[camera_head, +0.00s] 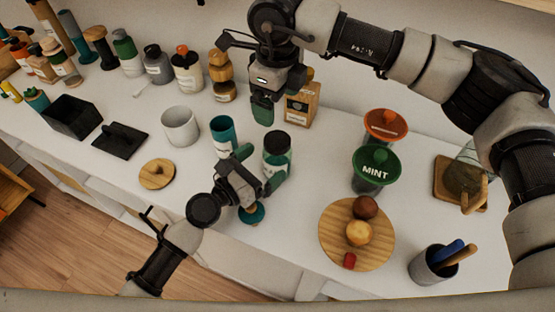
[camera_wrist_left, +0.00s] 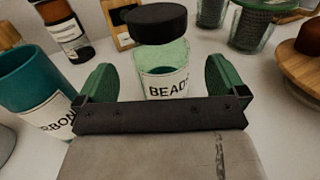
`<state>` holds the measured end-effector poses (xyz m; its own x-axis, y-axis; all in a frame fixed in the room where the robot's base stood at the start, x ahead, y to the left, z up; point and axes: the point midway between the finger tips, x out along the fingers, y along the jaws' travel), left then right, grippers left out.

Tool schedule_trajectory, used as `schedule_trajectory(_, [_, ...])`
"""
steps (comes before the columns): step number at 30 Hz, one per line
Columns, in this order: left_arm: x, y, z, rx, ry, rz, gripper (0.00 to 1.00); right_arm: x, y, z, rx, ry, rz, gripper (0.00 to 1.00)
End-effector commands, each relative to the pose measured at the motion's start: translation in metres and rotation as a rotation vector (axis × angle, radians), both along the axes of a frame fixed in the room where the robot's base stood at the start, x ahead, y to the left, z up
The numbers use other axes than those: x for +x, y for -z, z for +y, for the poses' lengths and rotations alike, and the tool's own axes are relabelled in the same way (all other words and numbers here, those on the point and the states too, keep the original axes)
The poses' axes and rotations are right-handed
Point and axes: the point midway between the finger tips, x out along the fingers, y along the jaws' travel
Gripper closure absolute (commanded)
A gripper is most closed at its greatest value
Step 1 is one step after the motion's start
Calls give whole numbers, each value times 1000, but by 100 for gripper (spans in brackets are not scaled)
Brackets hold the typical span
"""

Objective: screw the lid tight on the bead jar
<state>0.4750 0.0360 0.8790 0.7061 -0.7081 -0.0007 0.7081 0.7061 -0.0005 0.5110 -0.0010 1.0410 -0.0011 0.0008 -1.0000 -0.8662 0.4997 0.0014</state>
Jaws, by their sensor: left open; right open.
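The bead jar (camera_wrist_left: 165,82) is a greenish clear jar with a white label reading "BEAD". It stands upright on the white counter, and in the head view the jar (camera_head: 280,168) is just beyond my left gripper. The black lid (camera_wrist_left: 158,22) is on top of the jar and looks slightly tilted; how well it is seated I cannot tell. In the head view the lid (camera_head: 277,141) is dark and round. My left gripper (camera_head: 260,168) is open, its green fingers on either side of the jar. My right gripper (camera_head: 263,108) is open above and behind the jar, clear of the lid; one finger is hidden.
A teal carbon-labelled canister (camera_head: 222,136) stands close left of the jar. A teal round thing (camera_head: 252,215) lies under my left gripper. A mint jar (camera_head: 374,170) and a round wooden board (camera_head: 335,248) are to the right.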

Motion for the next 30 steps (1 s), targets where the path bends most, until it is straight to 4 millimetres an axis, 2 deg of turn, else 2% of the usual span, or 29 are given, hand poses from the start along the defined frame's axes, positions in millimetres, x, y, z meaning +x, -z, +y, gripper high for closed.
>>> schedule_trajectory(6, [-33, 3, 33, 3, 1, 1, 0, 0, 11, 0, 0, 0, 0, 8])
schedule_trajectory(12, [-51, 2, 51, 1, 0, 1, 0, 0, 17, 0, 0, 0, 0, 8])
schedule_trajectory(30, [-55, 0, 55, 0, 1, 0, 0, 0, 17, 0, 0, 0, 0, 8])
